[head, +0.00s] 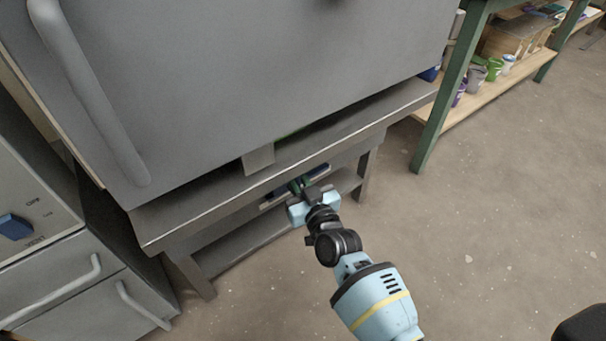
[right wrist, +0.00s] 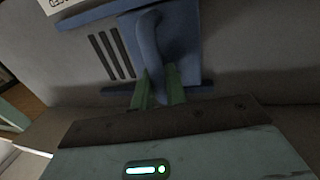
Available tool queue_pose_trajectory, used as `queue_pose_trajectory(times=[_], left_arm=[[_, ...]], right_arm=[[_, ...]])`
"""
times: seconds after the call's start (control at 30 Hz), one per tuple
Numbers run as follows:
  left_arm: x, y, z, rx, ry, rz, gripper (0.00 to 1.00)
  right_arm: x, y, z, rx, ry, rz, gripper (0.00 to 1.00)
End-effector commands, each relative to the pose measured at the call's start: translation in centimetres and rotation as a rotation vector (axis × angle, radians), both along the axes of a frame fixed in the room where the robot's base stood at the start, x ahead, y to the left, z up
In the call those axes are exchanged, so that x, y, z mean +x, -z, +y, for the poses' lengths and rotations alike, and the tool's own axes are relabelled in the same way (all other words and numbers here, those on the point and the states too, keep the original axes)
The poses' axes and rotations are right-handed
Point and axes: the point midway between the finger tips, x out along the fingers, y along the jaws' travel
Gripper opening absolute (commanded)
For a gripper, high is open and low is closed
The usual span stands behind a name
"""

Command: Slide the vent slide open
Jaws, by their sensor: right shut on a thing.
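The vent slide (right wrist: 188,62) is a blue plate with a raised blue handle (right wrist: 153,35), seen in the right wrist view between two blue rails. Several dark vent slots (right wrist: 110,55) show uncovered to the left of the plate. My right gripper (right wrist: 158,90) is shut on the handle, with its green fingers on either side of the handle's lower end. In the head view my right gripper (head: 302,184) reaches in under the front edge of the bench, and the vent slide is mostly hidden there. My left gripper is not in view.
A large grey cabinet with a long handle (head: 90,95) stands on the metal bench (head: 215,197) above my right gripper. Grey drawers and a blue switch (head: 14,227) are at the left. A green-legged shelf (head: 450,90) with buckets stands at the back right.

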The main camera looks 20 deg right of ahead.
Motion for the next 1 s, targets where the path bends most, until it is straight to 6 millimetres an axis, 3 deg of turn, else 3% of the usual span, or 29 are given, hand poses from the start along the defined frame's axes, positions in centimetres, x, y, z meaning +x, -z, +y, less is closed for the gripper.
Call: queue_pose_trajectory(times=[0.07,0.1,0.23,0.57,1.0], left_arm=[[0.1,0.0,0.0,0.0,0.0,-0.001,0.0],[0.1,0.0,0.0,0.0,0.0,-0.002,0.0],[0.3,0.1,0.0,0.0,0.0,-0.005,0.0],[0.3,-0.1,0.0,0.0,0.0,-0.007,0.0],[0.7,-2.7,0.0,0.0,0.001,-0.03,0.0]], right_arm=[[0.0,0.1,-0.1,-0.001,0.001,0.001,0.0],[0.0,0.1,-0.1,-0.001,0.001,0.001,0.17],[0.0,0.1,-0.1,0.0,0.001,0.0,0.32],[-0.3,0.0,-0.2,-0.001,0.001,0.0,0.32],[-6.4,-0.1,-1.1,0.0,0.001,0.001,0.32]])
